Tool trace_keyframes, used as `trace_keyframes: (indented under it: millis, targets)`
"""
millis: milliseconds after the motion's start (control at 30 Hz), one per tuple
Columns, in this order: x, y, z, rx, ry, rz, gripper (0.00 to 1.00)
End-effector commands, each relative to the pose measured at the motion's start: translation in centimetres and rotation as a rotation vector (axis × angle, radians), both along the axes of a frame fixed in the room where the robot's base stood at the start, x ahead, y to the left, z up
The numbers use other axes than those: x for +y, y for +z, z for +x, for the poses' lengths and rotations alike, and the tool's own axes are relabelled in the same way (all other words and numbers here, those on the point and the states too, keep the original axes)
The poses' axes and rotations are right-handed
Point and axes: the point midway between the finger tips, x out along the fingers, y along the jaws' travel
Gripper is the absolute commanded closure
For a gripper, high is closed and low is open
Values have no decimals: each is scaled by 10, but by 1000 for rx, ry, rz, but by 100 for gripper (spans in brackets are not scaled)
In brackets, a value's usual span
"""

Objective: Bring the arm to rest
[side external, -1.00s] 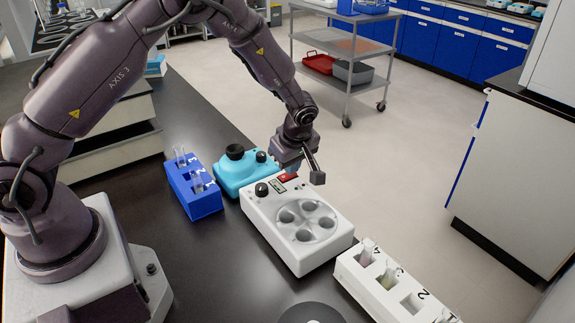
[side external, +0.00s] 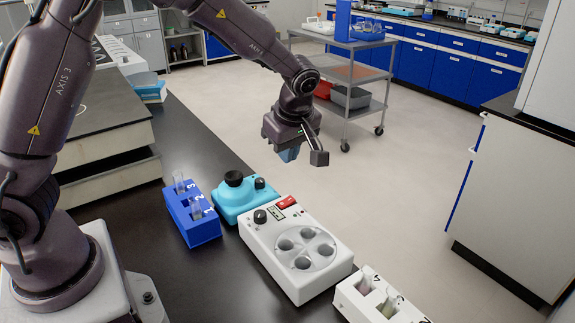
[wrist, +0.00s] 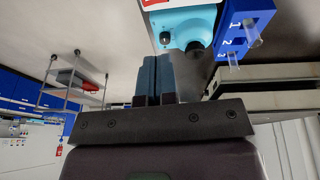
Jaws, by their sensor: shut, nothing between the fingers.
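My gripper (side external: 289,154) hangs in the air above and beyond the white multi-well device (side external: 297,240), pointing down and touching nothing. In the wrist view my gripper's two blue-grey fingers (wrist: 154,78) are pressed together with nothing between them. My arm reaches across the upper left of the side view, bent at the elbow, with its upper links partly out of frame.
A turquoise device (side external: 243,199) and a blue tube rack (side external: 190,212) stand left of the white device. A white tube rack (side external: 352,306) is at the front right. A grey cart (side external: 345,85) stands on the floor behind.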

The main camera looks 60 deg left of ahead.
Motion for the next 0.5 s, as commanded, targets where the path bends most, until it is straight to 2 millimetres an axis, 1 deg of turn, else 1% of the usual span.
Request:
trace_keyframes:
  millis: [33, 133, 500]
  targets:
    - [-1, 5, -1, -2, -1, 0, 100]
    - [-2, 9, -2, -1, 1, 0, 100]
    - [-3, 9, -2, 3, -11, 1, 100]
